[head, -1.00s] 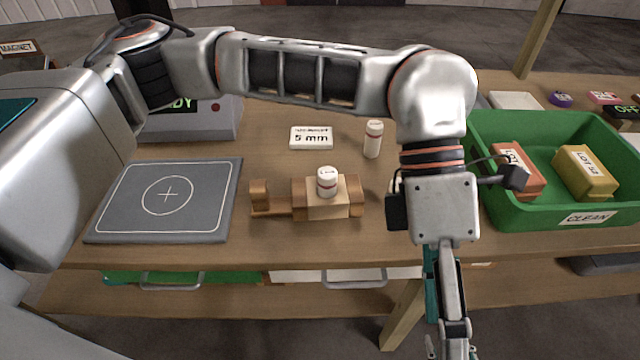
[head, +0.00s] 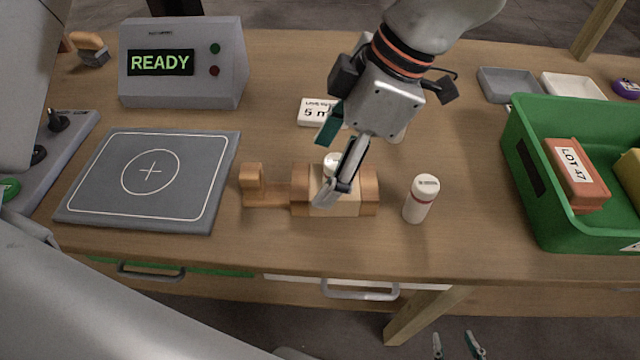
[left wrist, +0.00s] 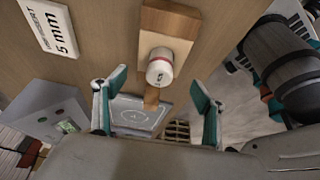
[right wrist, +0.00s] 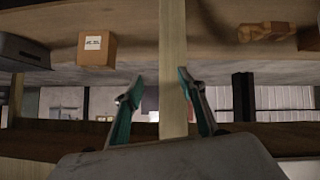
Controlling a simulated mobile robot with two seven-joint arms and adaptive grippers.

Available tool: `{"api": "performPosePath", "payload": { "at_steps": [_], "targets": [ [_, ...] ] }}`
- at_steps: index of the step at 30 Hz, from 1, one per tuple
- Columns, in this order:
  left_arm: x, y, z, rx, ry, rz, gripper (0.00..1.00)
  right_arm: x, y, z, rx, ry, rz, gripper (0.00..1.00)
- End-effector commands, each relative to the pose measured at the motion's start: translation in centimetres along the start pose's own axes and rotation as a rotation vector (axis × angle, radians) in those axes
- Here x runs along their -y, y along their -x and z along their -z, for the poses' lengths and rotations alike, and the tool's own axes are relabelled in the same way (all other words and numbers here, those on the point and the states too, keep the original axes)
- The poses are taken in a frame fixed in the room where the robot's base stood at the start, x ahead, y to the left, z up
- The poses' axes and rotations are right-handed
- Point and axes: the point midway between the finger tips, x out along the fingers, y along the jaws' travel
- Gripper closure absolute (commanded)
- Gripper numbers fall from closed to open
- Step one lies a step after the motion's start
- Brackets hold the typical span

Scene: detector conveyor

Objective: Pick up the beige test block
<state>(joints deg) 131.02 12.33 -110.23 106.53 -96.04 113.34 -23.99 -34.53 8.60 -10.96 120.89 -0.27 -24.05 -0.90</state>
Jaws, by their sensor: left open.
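The beige test block (head: 347,205) sits between the brown cheeks of a wooden holder (head: 299,190) on the bench. A white bottle (head: 331,160) with a red band stands on the block, partly hidden by a finger; it shows clearly in the left wrist view (left wrist: 160,66). My left gripper (head: 325,170) is open over the block, one finger in front of it and one behind. My right gripper (head: 456,345) is open and empty below the bench's front edge.
Another white bottle (head: 421,198) stands close right of the holder. A "5 mm" plate (head: 315,112) lies behind. A grey pad (head: 200,190) and a READY detector box (head: 215,75) are at left. A green bin (head: 530,160) with labelled blocks is at right.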

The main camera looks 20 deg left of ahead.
Motion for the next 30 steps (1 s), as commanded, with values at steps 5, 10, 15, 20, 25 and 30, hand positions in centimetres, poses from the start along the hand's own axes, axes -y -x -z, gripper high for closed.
{"api": "performPosePath", "payload": {
  "at_steps": [5,10,15,20,25,30],
  "targets": [
    [-0.1,-1.8,-0.4,-0.002,-0.001,0.004,0.29,0.1,-0.4,-0.2,-0.001,0.000,0.002,0.60],
    [-0.2,-4.4,-0.8,-0.003,-0.003,0.006,0.29,0.2,-0.5,0.3,-0.012,-0.002,0.005,0.60],
    [-0.2,-5.2,-0.7,0.001,0.000,0.002,0.29,0.4,-0.5,0.6,-0.018,-0.002,0.008,0.60],
    [-0.2,-5.1,-0.7,0.001,0.000,0.000,0.29,0.4,-0.5,0.7,-0.019,-0.002,0.009,0.60],
    [-0.2,-5.1,-0.7,0.001,0.000,0.001,0.73,0.5,-0.4,0.6,-0.017,-0.002,0.009,0.60],
    [-0.2,-5.1,-0.7,0.001,0.000,0.001,0.76,0.4,-0.4,0.4,-0.014,-0.002,0.008,0.60]
  ]
}}
